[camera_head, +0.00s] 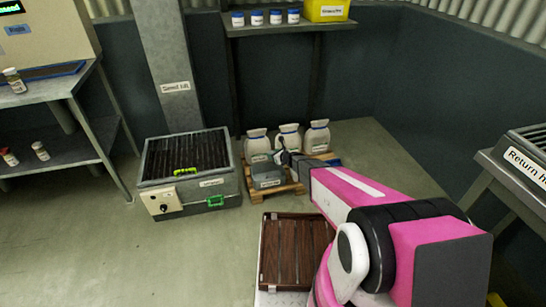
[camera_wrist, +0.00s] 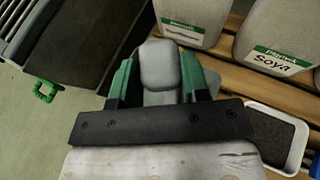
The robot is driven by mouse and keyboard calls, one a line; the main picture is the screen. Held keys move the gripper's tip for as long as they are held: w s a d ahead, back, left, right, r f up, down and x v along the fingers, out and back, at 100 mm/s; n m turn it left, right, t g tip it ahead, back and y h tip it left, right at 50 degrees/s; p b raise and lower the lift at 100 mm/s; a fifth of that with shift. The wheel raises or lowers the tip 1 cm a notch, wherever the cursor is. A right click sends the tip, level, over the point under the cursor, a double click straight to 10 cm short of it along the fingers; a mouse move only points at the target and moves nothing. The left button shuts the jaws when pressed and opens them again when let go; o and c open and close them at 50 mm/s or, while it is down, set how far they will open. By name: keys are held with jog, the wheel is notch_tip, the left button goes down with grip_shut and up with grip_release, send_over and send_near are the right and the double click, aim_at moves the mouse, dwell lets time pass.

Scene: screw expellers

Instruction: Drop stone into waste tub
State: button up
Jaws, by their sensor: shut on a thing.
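My gripper (camera_wrist: 160,70) has green fingers closed on a grey, rounded stone (camera_wrist: 160,63) in the wrist view. In the head view my gripper (camera_head: 281,151) is above the pallet, over the back of a small grey tub (camera_head: 267,180). The tub has a white label too small to read, so I cannot tell for certain that it is the waste tub. In the wrist view a grey surface shows behind and beside the stone, mostly hidden by the fingers. The stone cannot be made out in the head view.
White sacks (camera_head: 288,136) stand behind the tub on a wooden pallet (camera_head: 292,189). A grated machine (camera_head: 188,165) stands to the left. A tray with dark contents (camera_wrist: 268,140) lies at the right in the wrist view. The floor at the front left is clear.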

notch_tip(320, 180, down, 7)
jog(key=shift+a, duration=0.15)
dwell(0.5)
jog(key=shift+r, duration=0.1)
jog(key=o, duration=1.1)
jog(key=shift+c, duration=0.2)
jog(key=v, duration=1.1)
